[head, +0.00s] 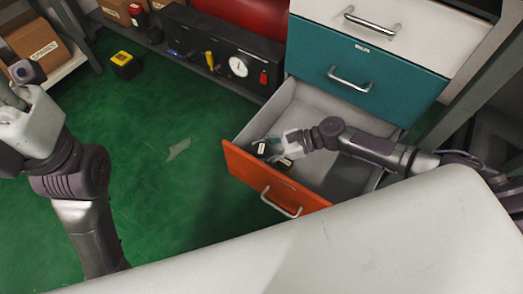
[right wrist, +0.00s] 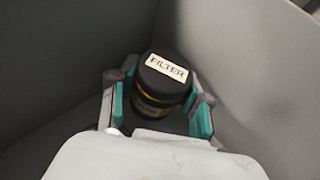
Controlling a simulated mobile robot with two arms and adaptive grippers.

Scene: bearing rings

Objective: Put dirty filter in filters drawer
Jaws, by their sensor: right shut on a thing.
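The dirty filter is a dark canister with a "FILTER" label on its top (right wrist: 162,78); in the head view (head: 262,149) it is small and partly covered by my gripper. My right gripper (right wrist: 160,100) has one teal-padded finger on each side of it and is shut on it. In the head view my right gripper (head: 275,147) is inside the open drawer with the orange front (head: 268,182), near its front left corner. In the right wrist view grey drawer walls surround the filter. My left arm comes in at the left; its gripper's fingers are not clear.
A closed teal drawer (head: 358,82) and a white drawer (head: 390,25) are above the open one. A panel with a gauge (head: 238,66) stands behind. A yellow item (head: 125,64) sits on the green floor, which is mostly clear. My white body fills the foreground.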

